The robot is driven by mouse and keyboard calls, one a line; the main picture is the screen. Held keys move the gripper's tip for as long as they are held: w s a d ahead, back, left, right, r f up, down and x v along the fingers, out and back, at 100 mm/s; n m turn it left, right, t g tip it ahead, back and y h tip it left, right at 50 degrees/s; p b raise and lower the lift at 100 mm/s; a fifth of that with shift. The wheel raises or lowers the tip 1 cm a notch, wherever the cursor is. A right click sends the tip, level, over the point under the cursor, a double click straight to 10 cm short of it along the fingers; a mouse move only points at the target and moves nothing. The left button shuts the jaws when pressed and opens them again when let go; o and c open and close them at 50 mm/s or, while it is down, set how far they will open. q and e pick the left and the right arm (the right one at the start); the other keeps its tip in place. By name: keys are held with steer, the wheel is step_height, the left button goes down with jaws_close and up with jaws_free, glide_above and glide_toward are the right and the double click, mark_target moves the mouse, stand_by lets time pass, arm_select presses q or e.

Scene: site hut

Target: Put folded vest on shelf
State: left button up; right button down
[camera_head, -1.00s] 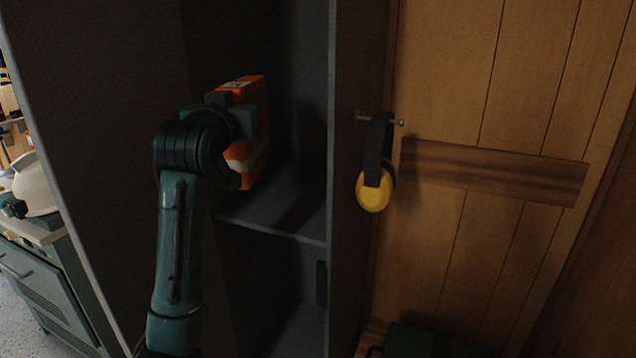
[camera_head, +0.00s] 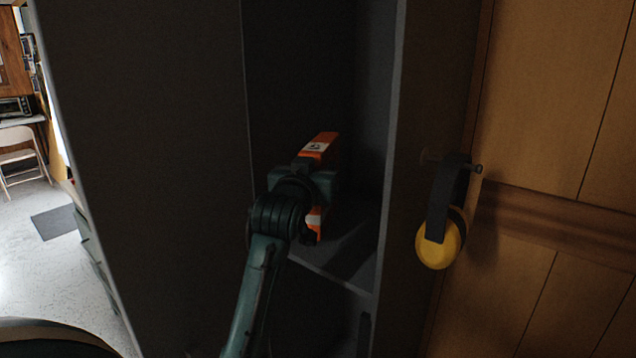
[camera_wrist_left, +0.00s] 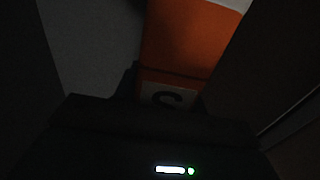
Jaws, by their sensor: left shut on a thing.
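The folded vest (camera_head: 319,146) is orange with pale bands and a small white label on its top edge. It stands upright on edge inside the dark grey locker. My left gripper (camera_head: 312,184) is shut on the vest and hides its middle. The shelf (camera_head: 340,262) is a grey board inside the locker below the vest. I cannot tell whether the vest's lower edge touches it. In the left wrist view the vest (camera_wrist_left: 185,40) shows orange with a white band and a label marked S. My right gripper is not in view.
The locker's side walls stand close on both sides of my left arm. Yellow ear defenders (camera_head: 440,245) hang from a peg to the right of the opening. At the far left are a folding chair (camera_head: 18,155) and a dark mat (camera_head: 55,222) on open floor.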

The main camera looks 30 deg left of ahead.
arm_select(q)
steer(key=shift+f, duration=1.25)
steer(key=shift+f, duration=0.15)
steer(key=o, duration=1.1)
steer(key=v, duration=0.6)
steer(key=b+v, duration=0.1)
steer(key=v, duration=0.5)
steer(key=shift+r, duration=0.25)
